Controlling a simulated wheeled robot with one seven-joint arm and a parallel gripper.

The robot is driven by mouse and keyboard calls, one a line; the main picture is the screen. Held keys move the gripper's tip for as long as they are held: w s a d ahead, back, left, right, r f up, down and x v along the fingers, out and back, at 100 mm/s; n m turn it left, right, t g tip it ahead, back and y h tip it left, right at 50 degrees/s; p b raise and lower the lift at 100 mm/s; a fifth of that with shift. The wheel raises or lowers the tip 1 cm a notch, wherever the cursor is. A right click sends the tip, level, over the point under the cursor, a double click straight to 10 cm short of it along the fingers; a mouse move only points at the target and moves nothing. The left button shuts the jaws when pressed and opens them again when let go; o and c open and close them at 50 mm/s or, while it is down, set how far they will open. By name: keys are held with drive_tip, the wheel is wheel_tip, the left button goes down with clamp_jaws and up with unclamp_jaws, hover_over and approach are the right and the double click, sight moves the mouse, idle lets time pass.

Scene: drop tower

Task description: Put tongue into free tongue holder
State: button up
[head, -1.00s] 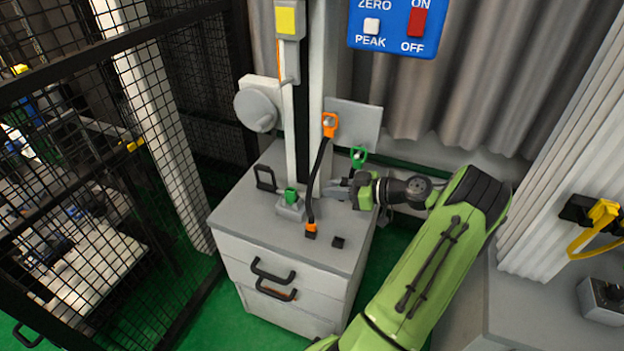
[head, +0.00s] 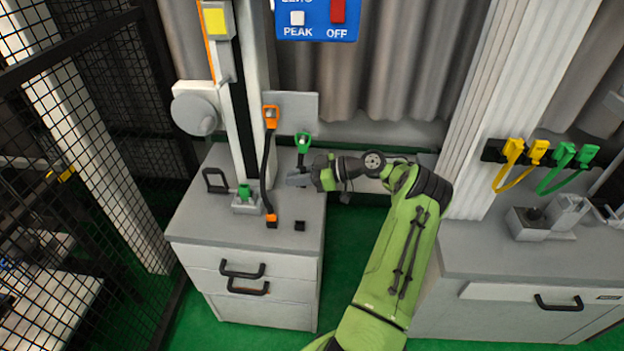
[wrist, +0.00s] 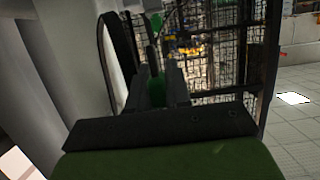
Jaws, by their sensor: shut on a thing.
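My gripper (head: 292,181) is shut above the right part of the grey cabinet top. A tongue with a green head (head: 302,140) and a dark stem stands upright at my fingers. In the wrist view a green part (wrist: 155,90) shows between my fingers. The exact grip is hidden. An orange-ended dark strap has its upper end (head: 271,116) by the grey plate and its lower end at a small black block (head: 271,225). A second black block (head: 300,226) on the cabinet top is empty. On the right, a black rack (head: 492,150) carries yellow tongues (head: 514,150) and green tongues (head: 563,153).
The tower column (head: 242,105) rises from the cabinet top (head: 210,225). A green piece (head: 244,191) sits in a grey base at its foot, beside a black handle (head: 215,180). A mesh fence stands left. A grey counter (head: 480,250) with a small device (head: 540,222) stands right.

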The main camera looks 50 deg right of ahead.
drive_tip(key=shift+s+a+f+b, duration=0.45)
drive_tip(key=shift+a+f+b, duration=0.3)
drive_tip(key=shift+f+b, duration=0.85)
drive_tip(key=shift+s+a+f+b, duration=0.45)
drive_tip(key=shift+a+f+b, duration=0.5)
drive_tip(key=shift+f, duration=1)
drive_tip(key=shift+s+a+f+b, duration=0.45)
drive_tip(key=shift+a+f+b, duration=0.1)
drive_tip(key=shift+f+b, duration=1.15)
drive_tip(key=shift+f, duration=0.25)
drive_tip(key=o, duration=0.9)
drive_tip(key=p+v, duration=0.4)
drive_tip(key=v, duration=1.1)
drive_tip(key=shift+s+d+r+p, duration=0.15)
drive_tip(key=shift+s+d+p, duration=0.1)
drive_tip(key=shift+p, duration=0.1)
